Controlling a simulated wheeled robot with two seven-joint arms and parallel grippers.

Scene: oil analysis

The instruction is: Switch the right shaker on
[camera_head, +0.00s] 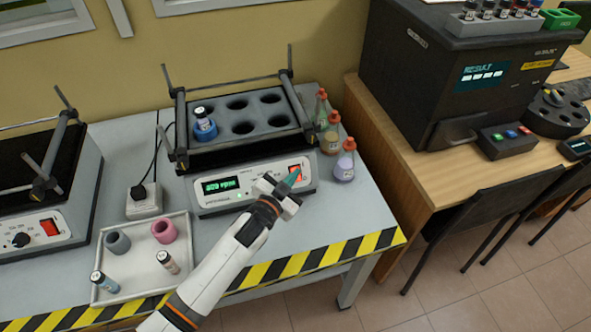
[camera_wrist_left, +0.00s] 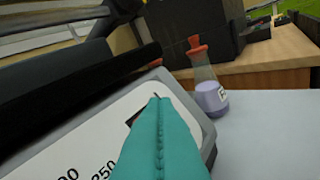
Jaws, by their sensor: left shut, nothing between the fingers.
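In the left wrist view the closed fingers (camera_wrist_left: 160,100) overlap a dark edge on the white panel and hide most of the switch. I cannot tell whether they touch it. My right gripper is not in view.
Several red-capped flasks (camera_head: 344,162) stand close to the shaker's right side. A blue holder with a vial (camera_head: 204,125) sits in one well. A tray (camera_head: 130,253) with vials and rings lies front left. Another shaker (camera_head: 40,238) stands left.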

